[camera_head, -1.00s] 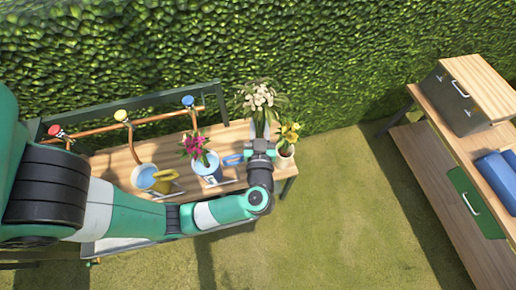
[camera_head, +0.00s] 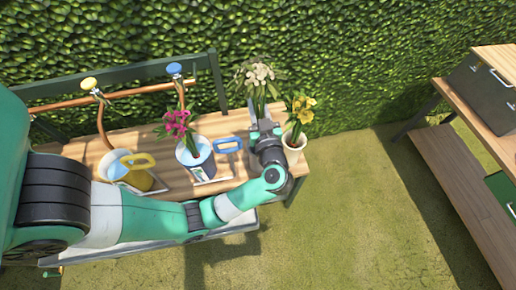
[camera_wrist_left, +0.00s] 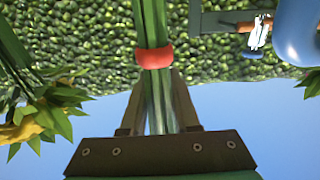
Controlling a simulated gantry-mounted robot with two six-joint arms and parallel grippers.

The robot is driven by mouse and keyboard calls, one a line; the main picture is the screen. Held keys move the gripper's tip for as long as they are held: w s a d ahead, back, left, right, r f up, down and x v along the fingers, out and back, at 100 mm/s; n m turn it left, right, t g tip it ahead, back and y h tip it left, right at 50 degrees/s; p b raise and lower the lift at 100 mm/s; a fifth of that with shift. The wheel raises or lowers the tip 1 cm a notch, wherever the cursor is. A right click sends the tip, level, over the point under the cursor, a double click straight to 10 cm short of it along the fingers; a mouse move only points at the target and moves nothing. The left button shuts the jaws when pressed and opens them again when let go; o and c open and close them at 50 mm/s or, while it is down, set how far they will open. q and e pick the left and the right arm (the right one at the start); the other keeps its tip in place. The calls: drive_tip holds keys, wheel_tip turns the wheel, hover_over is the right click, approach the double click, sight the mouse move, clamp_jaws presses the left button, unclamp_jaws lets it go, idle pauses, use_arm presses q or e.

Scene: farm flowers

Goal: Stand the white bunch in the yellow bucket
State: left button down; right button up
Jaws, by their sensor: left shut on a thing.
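The white bunch (camera_head: 258,76) is upright at the back right of the bench, between a blue bucket and a potted yellow plant. My left gripper (camera_head: 260,122) is shut on its green stems. The left wrist view shows the stems (camera_wrist_left: 151,25) with a red band (camera_wrist_left: 154,56) just beyond the fingers (camera_wrist_left: 155,88); the flower heads are out of that view. My right gripper is not in view.
The blue bucket (camera_head: 197,170) with a pink bunch (camera_head: 178,125) stands between the yellow bucket and my gripper. The potted yellow plant (camera_head: 301,108) is close on the right. Copper pipe with taps (camera_head: 174,69) runs along the back. Another bench (camera_head: 440,165) stands far right.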

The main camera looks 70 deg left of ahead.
use_arm(q)
wheel_tip(320, 180, down, 12)
drive_tip(key=b, duration=0.6)
drive_tip(key=shift+r+b, duration=0.15)
drive_tip(key=shift+b, duration=0.15)
wheel_tip(320, 180, down, 4)
drive_tip(key=b, duration=0.2)
drive_tip(key=shift+r+b, duration=0.1)
drive_tip(key=shift+b, duration=0.2)
drive_tip(key=c, duration=0.7)
unclamp_jaws()
drive_tip(key=shift+o, duration=0.2)
